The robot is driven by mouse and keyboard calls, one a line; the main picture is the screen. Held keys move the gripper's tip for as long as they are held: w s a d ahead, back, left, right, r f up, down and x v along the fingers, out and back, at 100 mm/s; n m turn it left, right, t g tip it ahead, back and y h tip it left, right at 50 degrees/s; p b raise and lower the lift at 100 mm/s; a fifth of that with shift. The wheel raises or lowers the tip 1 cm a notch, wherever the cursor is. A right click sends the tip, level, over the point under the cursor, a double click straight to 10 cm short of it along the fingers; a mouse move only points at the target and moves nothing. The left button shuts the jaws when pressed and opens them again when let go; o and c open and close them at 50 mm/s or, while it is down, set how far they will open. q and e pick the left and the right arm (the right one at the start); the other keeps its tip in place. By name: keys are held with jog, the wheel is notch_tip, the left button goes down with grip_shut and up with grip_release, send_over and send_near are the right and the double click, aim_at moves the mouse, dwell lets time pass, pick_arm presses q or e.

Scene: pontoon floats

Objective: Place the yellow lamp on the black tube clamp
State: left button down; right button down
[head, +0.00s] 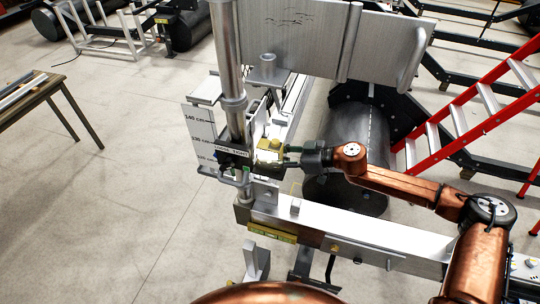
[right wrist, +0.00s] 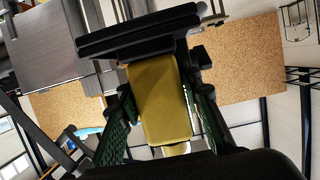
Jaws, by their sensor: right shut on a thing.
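The yellow lamp (head: 268,150) is between the fingers of my right gripper (head: 284,156), which comes in from the right and is shut on it. In the right wrist view the lamp's yellow body (right wrist: 160,104) fills the gap between the two green-padded fingers. The black tube clamp (head: 233,156) sits around the upright metal tube, just left of the lamp. I cannot tell whether lamp and clamp touch. A black bar-shaped part (right wrist: 138,32) lies just beyond the lamp in the right wrist view; I cannot tell if it is the clamp. My left gripper is not in view.
The upright metal tube (head: 229,70) stands by a white depth scale board (head: 201,138) and a large metal plate (head: 300,35). A dark cylindrical float (head: 358,140) lies behind my right arm. A red ladder (head: 460,120) leans at right. A table (head: 40,95) stands at left, with clear floor between.

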jog(key=shift+a+f, duration=0.1)
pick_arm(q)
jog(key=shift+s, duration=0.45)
pick_arm(e)
jog(key=c, duration=1.4)
grip_release()
pick_arm(q)
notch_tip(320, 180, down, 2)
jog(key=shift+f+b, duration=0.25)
jog(key=shift+b, duration=0.9)
pick_arm(e)
jog(key=v, duration=1.2)
jog(key=shift+s, duration=0.1)
